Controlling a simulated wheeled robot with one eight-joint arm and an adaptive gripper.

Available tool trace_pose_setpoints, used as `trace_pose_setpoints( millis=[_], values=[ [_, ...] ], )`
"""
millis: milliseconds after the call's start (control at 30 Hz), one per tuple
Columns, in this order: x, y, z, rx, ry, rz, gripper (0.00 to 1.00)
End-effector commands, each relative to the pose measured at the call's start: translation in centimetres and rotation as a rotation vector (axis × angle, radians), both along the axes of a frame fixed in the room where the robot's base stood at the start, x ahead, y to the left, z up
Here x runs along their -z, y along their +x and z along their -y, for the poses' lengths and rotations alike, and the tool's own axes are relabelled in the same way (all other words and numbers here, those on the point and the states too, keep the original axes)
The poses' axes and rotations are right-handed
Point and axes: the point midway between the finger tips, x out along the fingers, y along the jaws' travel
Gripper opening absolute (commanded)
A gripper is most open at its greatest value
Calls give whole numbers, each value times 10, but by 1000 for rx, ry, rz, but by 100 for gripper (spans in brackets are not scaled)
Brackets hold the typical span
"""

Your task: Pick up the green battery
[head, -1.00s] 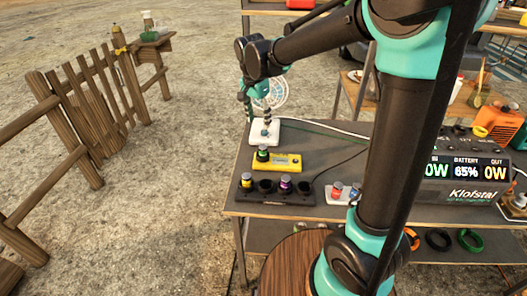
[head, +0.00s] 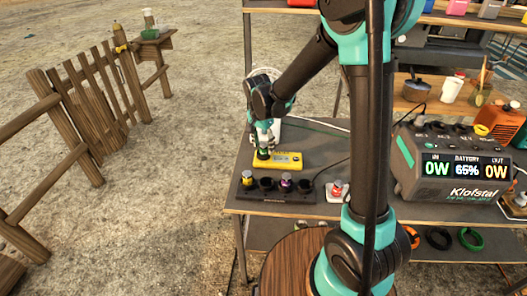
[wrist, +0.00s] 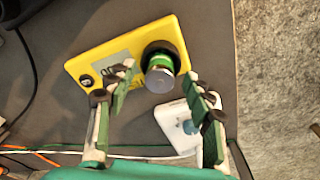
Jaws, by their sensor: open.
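The green battery (wrist: 160,62) stands upright in a round black socket at one end of the yellow tester (wrist: 92,68). Its grey metal end faces the wrist camera. My gripper (wrist: 160,84) is open, with one finger on each side of the battery in the wrist view. I see gaps between the fingers and the battery; no contact shows. In the head view my gripper (head: 264,138) is right above the battery (head: 263,154), partly covering it, at the left end of the yellow tester (head: 288,161).
A black rack (head: 270,196) with a yellow-topped battery (head: 247,178) and a purple battery (head: 286,184) lies in front. A red battery (head: 337,186) stands to its right. A white base (wrist: 178,125) is close to one finger. The power station (head: 450,165) stands at the right.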

Motion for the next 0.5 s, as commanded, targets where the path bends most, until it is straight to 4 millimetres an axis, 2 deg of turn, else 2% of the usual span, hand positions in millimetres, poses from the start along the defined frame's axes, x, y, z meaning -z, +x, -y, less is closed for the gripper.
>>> trace_pose_setpoints(
  millis=[267,500],
  values=[
    [4,0,1,0,0,0,52],
    [4,0,1,0,0,0,25]
  ],
)
